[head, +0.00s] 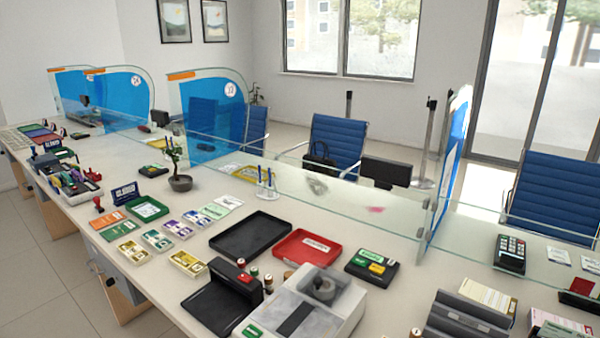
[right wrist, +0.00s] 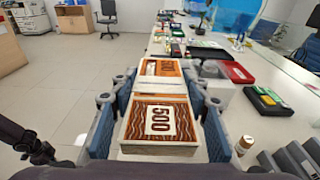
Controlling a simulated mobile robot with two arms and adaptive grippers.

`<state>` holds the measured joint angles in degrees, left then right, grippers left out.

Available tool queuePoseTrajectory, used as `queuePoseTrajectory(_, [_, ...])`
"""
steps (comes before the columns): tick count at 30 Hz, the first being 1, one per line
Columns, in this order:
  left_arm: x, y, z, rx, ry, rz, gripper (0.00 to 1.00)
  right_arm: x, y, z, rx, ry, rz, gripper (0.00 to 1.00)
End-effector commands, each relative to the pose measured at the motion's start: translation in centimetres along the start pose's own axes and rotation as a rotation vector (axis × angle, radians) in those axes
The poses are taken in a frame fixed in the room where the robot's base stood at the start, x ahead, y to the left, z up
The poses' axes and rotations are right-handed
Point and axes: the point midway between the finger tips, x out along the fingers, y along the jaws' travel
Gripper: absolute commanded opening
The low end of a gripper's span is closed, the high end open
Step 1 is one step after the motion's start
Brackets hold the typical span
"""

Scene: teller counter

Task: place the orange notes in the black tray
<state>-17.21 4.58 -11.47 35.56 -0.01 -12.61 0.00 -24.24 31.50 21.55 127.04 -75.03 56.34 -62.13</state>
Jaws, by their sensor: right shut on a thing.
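The black tray (head: 250,236) lies flat and empty on the counter in the head view. It also shows in the right wrist view as a dark shape (right wrist: 207,52) beyond the notes, apart from them. Neither gripper shows in the head view.
A red tray (head: 304,248) lies right of the black tray. A white-grey machine (head: 303,306) and a black device (head: 222,297) stand in front. Several note bundles (head: 187,262) lie to the left. Glass panels (head: 345,182) border the counter's far side.

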Motion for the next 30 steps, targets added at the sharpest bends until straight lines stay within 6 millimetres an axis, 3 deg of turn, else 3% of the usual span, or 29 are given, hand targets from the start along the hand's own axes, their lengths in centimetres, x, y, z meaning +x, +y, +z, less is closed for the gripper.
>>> queuePoseTrajectory(6, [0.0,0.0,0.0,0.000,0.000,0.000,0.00,0.0,0.0,0.1,-0.001,-0.002,0.001,0.17])
queuePoseTrajectory(11, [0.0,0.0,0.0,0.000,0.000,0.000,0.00,1.6,-0.9,0.4,-0.003,-0.005,-0.007,0.17])
queuePoseTrajectory(20, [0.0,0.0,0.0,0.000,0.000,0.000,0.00,9.2,-3.7,2.7,-0.003,-0.007,-0.014,0.17])
queuePoseTrajectory(30, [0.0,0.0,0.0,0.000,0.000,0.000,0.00,18.5,-5.2,7.6,-0.006,-0.005,-0.005,0.17])
